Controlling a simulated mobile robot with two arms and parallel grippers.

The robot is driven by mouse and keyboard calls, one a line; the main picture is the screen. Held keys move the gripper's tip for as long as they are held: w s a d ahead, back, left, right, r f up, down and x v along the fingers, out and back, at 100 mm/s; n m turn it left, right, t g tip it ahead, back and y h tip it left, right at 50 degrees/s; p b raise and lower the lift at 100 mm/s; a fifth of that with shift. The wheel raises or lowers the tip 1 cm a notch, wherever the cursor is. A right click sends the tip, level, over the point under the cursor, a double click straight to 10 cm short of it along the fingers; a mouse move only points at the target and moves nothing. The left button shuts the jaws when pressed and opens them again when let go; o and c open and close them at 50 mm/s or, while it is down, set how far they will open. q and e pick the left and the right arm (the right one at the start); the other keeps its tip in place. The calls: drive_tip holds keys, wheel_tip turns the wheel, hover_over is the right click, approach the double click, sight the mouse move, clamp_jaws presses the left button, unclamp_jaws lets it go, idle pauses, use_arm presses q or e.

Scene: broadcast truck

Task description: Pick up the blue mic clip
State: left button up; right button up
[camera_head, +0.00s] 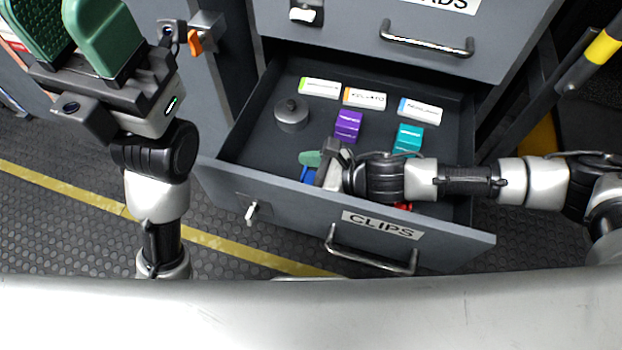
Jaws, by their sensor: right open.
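A blue clip (307,174) lies in the open drawer, near its front left, and only a small part of it shows. My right gripper (311,159) reaches into the drawer from the right, and its green fingertip is over or beside the blue clip. It is open; I cannot tell whether it touches the clip. My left gripper (72,35) is raised at the top left, outside the drawer, with its green fingers apart and their tips cut off by the frame.
The drawer (220,180) is labelled CLIPS. It also holds a purple clip (348,126), a teal clip (408,138), a red thing (403,206) mostly under my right arm, a grey round weight (291,113) and several label cards. A closed drawer (400,60) is above.

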drive_tip(key=c, duration=1)
drive_tip(key=shift+r, duration=0.1)
